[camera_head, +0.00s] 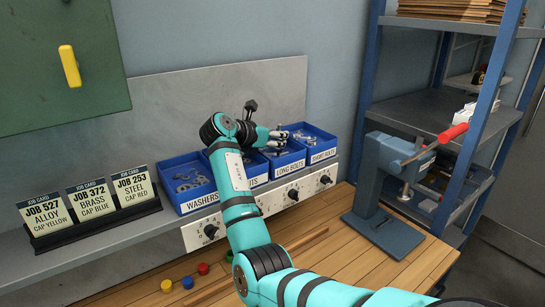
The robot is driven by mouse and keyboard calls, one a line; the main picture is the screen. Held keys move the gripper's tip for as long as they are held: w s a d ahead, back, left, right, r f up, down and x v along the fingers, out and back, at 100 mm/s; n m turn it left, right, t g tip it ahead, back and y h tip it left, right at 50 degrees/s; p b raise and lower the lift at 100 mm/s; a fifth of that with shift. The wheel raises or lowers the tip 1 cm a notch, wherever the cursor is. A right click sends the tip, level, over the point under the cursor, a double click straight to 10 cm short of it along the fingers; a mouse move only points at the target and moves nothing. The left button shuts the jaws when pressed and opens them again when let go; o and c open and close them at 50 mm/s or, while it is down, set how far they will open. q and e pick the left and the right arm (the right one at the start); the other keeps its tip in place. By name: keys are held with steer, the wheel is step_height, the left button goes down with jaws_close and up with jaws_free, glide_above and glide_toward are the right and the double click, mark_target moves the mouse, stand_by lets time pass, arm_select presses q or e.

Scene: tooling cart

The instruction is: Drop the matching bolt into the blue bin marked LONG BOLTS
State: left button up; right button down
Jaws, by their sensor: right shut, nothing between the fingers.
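The blue bin marked LONG BOLTS (289,168) stands third from the left in a row of blue bins on the shelf. My right gripper (280,148) is shut and empty over the back part of this bin. Its fingers are small and dark here, and the hand hides part of the bin's inside. Grey metal pieces show in the bins, too small to tell one bolt from another. No separate bolt shows in my gripper. My left gripper is out of view.
Bins marked WASHERS (186,182) and SHORT BOLTS (320,146) flank the row; my arm partly hides another bin. Job cards (88,205) stand left. Yellow, blue and red caps (187,282) lie on the wooden bench (345,262). A press with a red handle (452,133) stands right.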

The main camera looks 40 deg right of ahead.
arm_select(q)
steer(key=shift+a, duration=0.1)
arm_select(e)
steer(key=c, duration=1.4)
jaws_free()
steer(key=v, duration=1.2)
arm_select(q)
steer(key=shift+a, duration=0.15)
